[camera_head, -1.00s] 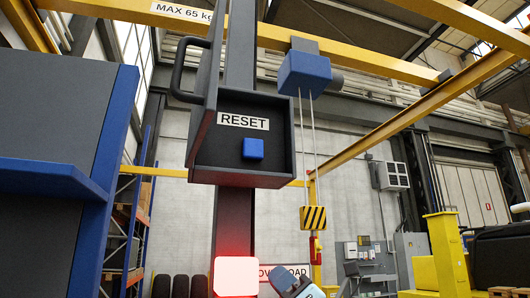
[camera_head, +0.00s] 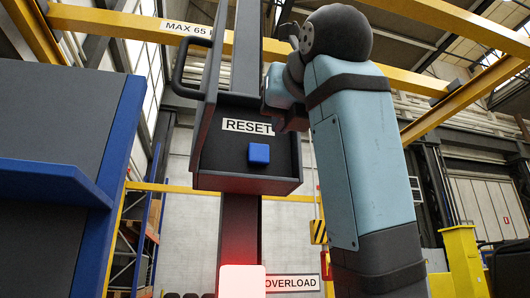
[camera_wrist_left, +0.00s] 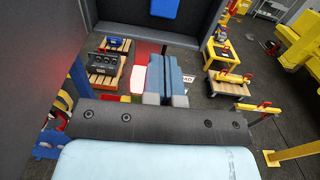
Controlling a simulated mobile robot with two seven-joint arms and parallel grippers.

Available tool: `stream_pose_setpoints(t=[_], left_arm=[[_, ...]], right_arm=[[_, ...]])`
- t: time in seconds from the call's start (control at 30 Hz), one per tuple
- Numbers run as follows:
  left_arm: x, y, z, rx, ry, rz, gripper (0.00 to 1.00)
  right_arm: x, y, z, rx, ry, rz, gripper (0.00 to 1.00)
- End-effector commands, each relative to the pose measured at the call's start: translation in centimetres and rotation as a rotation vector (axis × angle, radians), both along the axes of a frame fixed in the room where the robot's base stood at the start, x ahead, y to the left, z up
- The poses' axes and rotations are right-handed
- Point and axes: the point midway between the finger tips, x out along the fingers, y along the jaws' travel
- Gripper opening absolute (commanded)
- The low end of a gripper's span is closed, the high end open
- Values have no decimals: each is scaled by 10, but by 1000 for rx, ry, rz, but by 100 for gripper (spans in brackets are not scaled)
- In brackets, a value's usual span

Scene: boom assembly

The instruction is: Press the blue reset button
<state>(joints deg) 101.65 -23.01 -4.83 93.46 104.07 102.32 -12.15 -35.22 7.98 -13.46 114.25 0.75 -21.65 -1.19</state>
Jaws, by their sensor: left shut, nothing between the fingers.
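The blue reset button (camera_head: 258,154) sits inside a dark grey box (camera_head: 245,184) under a white RESET label (camera_head: 240,125). In the left wrist view, the blue button (camera_wrist_left: 165,8) is cut off at the top edge. My left gripper (camera_head: 278,112) is at the upper right of the box, above and to the right of the button, and partly hides the label's end. Its fingertips are hard to make out there. In the left wrist view, the left gripper (camera_wrist_left: 166,62) has its blue fingers together with nothing between them. No contact with the button shows. My right gripper is not in view.
A red lamp (camera_head: 242,280) glows below the box, beside an OVERLOAD sign (camera_head: 291,283). A black handle (camera_head: 190,70) is on the box's left panel. A blue-edged grey structure (camera_head: 110,180) fills the left side. Yellow beams cross above.

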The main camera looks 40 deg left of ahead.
Motion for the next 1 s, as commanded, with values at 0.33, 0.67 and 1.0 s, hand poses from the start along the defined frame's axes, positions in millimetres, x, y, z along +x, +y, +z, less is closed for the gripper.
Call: stream_pose_setpoints(t=[0.33,0.67,1.0], left_arm=[[-13,-8,9,-14,-5,-44,0],[-4,3,9,-15,-4,-43,0],[41,55,11,-16,-3,-42,0]], right_arm=[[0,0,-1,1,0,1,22],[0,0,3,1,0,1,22],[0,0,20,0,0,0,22]])
